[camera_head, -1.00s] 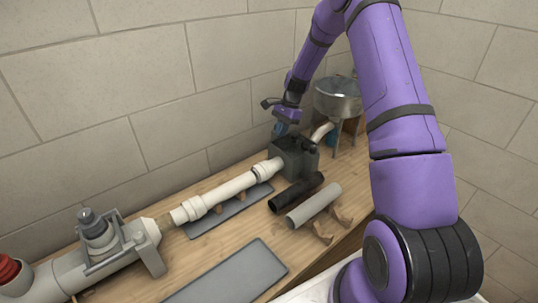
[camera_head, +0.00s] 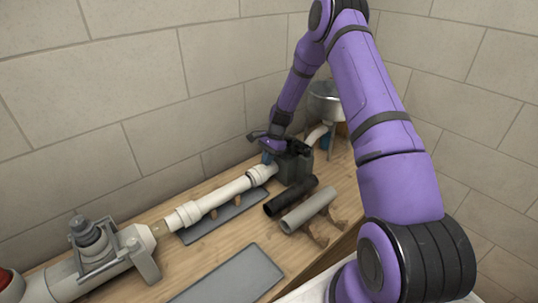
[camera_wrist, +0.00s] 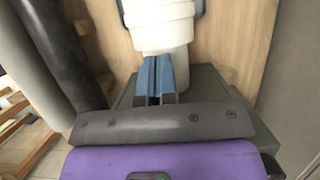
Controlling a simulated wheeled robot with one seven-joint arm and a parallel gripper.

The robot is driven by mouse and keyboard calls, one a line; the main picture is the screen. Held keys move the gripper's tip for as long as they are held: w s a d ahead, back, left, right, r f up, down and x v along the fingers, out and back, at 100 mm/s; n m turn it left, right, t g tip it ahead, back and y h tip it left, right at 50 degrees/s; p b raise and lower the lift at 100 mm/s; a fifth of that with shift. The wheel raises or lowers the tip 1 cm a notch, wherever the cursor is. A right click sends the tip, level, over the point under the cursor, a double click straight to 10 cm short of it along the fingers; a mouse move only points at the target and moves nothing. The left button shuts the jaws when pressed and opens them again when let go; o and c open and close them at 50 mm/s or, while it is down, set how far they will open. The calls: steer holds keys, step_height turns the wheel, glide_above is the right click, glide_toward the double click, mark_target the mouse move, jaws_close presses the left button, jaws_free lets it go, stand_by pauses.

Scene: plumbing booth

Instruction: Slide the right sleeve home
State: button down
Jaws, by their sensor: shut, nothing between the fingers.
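A white pipe (camera_head: 225,193) lies along the bench. It has a thicker right sleeve (camera_head: 261,174) at its right end, by the dark grey box (camera_head: 296,168), and another thicker sleeve (camera_head: 184,214) at its left end. My gripper (camera_head: 267,158) is low at the right sleeve's box-side end, partly hidden by the arm. In the wrist view my blue fingers (camera_wrist: 158,76) are together and empty, right at the end of the white sleeve (camera_wrist: 163,32). I cannot tell if they touch it. The joint between sleeve and box is hidden.
A black tube (camera_head: 290,196) and a grey tube (camera_head: 309,211) lie on wooden cradles in front of the box. A metal basin (camera_head: 326,103) stands behind. A grey valve fitting (camera_head: 98,245) is at the left. A flat grey plate (camera_head: 232,276) lies in front. The tiled wall is close behind.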

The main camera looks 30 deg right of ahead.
mark_target(259, 170)
steer(key=shift+a, duration=0.1)
steer(key=a, duration=0.2)
steer(key=s+a, duration=0.1)
steer(key=a, duration=0.2)
stand_by(0.3)
steer(key=shift+r, duration=0.1)
steer(key=d+r, duration=0.6)
steer(key=w+d+r, duration=0.1)
steer(key=d+r, duration=0.1)
steer(key=d, duration=0.1)
steer(key=shift+d+r, duration=0.1)
steer(key=shift+r, duration=0.3)
steer(key=x, duration=0.9)
steer(key=a, duration=0.3)
steer(key=shift+s+f, duration=0.35)
steer(key=shift+f, duration=0.05)
steer(key=shift+s+a, duration=0.1)
steer(key=shift+a, duration=0.45)
